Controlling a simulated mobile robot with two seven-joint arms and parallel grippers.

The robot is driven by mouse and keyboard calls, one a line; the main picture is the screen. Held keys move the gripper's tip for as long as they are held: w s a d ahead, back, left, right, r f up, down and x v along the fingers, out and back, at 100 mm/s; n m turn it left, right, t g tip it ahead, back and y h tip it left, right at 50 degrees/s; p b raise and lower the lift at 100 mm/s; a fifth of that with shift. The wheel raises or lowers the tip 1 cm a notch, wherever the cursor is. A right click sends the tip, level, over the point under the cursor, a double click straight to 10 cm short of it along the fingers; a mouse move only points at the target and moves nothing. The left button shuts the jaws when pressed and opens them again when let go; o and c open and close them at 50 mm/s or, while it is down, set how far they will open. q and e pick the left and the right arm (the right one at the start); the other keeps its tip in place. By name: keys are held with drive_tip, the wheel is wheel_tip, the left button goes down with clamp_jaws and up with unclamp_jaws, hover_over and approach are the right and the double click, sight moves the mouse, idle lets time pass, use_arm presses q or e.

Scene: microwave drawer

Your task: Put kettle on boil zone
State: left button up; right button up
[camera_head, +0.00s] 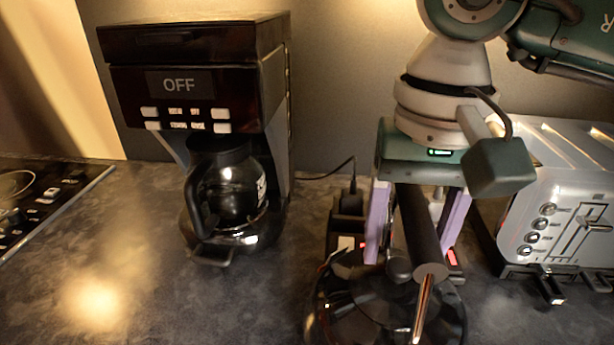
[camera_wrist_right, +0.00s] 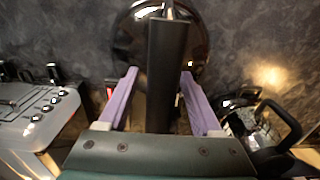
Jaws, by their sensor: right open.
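The kettle (camera_head: 345,312) is dark and glossy with a black bar handle, standing at the bottom centre-right of the head view. It also shows at the top centre of the right wrist view (camera_wrist_right: 190,40). My right gripper (camera_head: 412,248) points down over it, open, with its two purple fingers on either side of the black handle. The wrist view shows gaps between the handle and both fingers (camera_wrist_right: 158,76). The black cooktop (camera_head: 40,205) is at the far left, with part of a zone ring and markings showing; which zone is the boil zone I cannot tell. My left gripper is out of view.
A coffee maker (camera_head: 195,50) reading OFF, with a glass pot (camera_head: 235,190), stands between the cooktop and the kettle. A silver toaster (camera_head: 560,180) stands close at right. The counter (camera_head: 110,290) at the front left is clear.

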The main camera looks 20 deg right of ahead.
clamp_jaws()
idle(0.5)
idle(0.8)
drive_tip(key=shift+r, duration=0.1)
